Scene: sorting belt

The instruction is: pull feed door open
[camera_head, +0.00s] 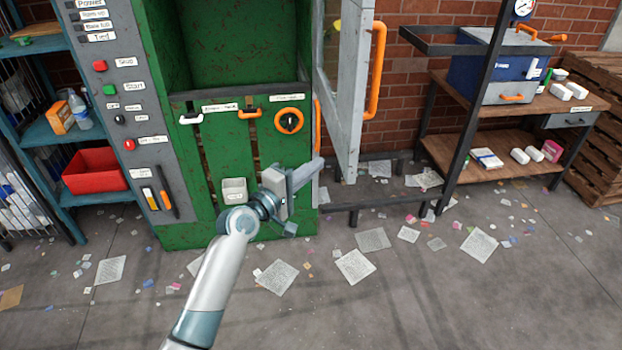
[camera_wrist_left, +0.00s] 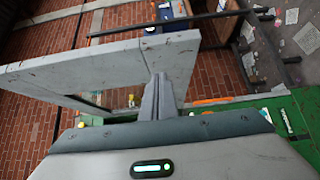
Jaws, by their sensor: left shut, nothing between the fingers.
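The feed door is a grey framed panel (camera_head: 351,100) at the right side of the green machine (camera_head: 228,150). It stands swung out from the machine, with a long orange handle (camera_head: 376,70) on its outer edge. My left gripper (camera_head: 317,166) is shut and empty, just below and left of the door's lower part in the head view. In the left wrist view, the shut fingers (camera_wrist_left: 158,83) point at the grey door (camera_wrist_left: 95,68) and overlap it. I cannot tell whether they touch it. My right gripper is not in view.
A workbench (camera_head: 540,105) with a blue box (camera_head: 475,72) stands to the right. A dark low rail (camera_head: 385,202) runs below the door. A blue shelf (camera_head: 62,130) with a red bin (camera_head: 95,172) is at left. Papers litter the otherwise open floor.

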